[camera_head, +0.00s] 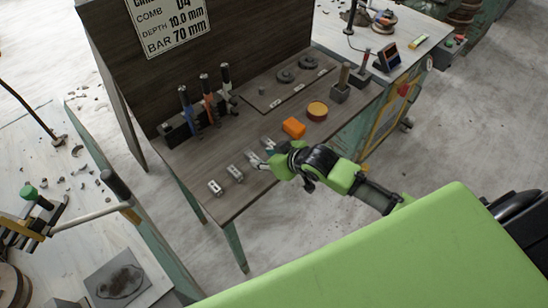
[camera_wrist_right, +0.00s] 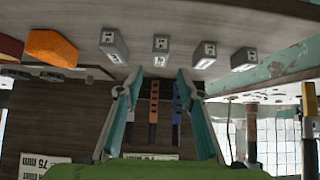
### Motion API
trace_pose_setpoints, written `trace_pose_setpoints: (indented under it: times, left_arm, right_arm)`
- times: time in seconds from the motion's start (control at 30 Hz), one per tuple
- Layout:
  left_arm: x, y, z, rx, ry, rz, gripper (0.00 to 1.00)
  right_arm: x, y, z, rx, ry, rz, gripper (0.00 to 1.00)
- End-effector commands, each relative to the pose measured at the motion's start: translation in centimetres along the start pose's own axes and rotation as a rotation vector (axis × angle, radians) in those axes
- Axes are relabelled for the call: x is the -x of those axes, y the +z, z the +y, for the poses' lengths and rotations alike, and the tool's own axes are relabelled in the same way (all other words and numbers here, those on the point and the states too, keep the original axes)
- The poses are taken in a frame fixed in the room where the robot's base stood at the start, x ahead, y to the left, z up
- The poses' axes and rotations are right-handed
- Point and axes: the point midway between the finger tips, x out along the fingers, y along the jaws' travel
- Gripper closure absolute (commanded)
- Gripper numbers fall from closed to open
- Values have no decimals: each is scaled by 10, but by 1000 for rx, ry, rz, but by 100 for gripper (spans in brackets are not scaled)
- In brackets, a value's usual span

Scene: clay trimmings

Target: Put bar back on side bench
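Several small pale metal blocks with dark slots stand in a row along the front of the dark side bench (camera_head: 190,165), with one block (camera_head: 215,187) nearest the left end. I cannot tell which of them, if any, is the bar. In the right wrist view, which looks upside down, the blocks line the top, with one block (camera_wrist_right: 160,50) between the fingers' directions. My right gripper (camera_head: 257,160) is above the bench's front edge at the row's right end. In the wrist view the right gripper (camera_wrist_right: 155,90) has its fingers spread, with nothing between them. My left gripper is not in view.
An orange block (camera_head: 293,127) and a round yellow-topped tin (camera_head: 317,110) are right of the row. A rack (camera_head: 178,131) of upright tools stands behind. A sign (camera_head: 172,25) reads "BAR 70 mm". Another cluttered table (camera_head: 50,150) is at left; open floor lies between.

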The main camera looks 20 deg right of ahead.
Motion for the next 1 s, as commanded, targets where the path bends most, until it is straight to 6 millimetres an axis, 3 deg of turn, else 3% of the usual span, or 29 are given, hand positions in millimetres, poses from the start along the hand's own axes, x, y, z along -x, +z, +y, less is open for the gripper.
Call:
trace_pose_setpoints:
  times: [0.2,0.4,1.0]
  left_arm:
    - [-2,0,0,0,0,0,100]
    - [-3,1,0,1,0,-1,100]
    - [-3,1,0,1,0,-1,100]
  right_arm:
    - [36,1,0,1,0,-1,66]
    - [55,0,0,0,1,0,66]
    - [60,0,0,-1,0,0,66]
